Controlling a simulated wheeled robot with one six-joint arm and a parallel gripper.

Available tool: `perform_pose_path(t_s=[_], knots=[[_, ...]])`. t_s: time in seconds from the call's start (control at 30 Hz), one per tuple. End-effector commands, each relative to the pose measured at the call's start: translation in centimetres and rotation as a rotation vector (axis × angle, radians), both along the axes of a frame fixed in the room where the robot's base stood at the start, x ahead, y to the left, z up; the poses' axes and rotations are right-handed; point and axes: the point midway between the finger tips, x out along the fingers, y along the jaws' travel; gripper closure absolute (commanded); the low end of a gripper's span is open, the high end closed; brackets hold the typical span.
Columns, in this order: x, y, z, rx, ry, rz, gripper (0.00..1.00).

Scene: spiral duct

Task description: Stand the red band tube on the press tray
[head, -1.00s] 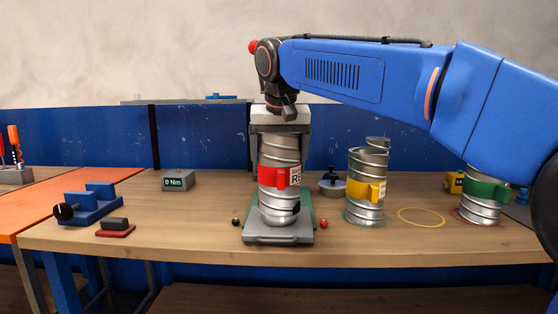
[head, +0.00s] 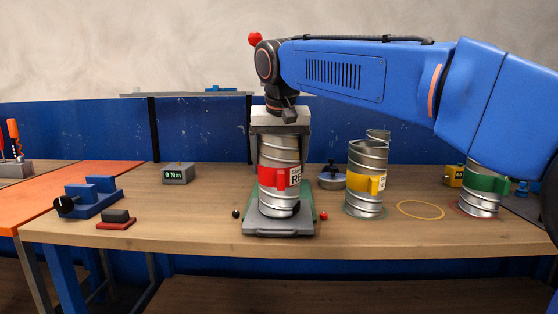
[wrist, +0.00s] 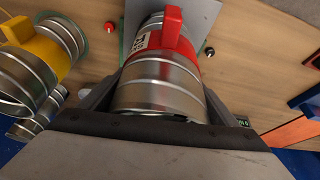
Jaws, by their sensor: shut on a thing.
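The red band tube (head: 279,165) is a ribbed silver spiral duct with a red band, a red tab and a white label. It stands upright over the press tray (head: 278,227), a grey plate with green edges. Its lower end appears to meet the tray, though I cannot tell if it bears on it. My gripper (head: 280,134) is above, shut on the tube's upper end. In the wrist view the tube (wrist: 160,85) lies between the two dark fingers, with the tray (wrist: 205,15) beyond it.
A torque display (head: 178,174), a blue fixture (head: 90,198) and a red-based block (head: 116,219) are left. Small black and red balls flank the tray.

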Motion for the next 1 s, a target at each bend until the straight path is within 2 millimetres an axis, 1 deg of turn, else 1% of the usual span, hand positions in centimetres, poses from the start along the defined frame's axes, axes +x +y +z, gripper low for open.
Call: perform_pose_path(t_s=[0.47, 0.5, 0.57, 0.83, 0.93, 1.0], knots=[[0.0, 0.0, -0.9, 0.001, -0.002, 0.0, 0.5], [0.0, 0.0, -0.9, 0.001, -0.002, 0.0, 0.13], [0.0, 0.0, -0.9, 0.001, -0.002, 0.0, 0.0], [-0.1, 0.0, -0.8, 0.001, -0.001, 0.0, 0.0], [-0.3, 0.0, -0.1, 0.001, -0.001, 0.0, 0.0], [-0.6, 0.0, 0.7, 0.002, -0.002, 0.001, 0.0]])
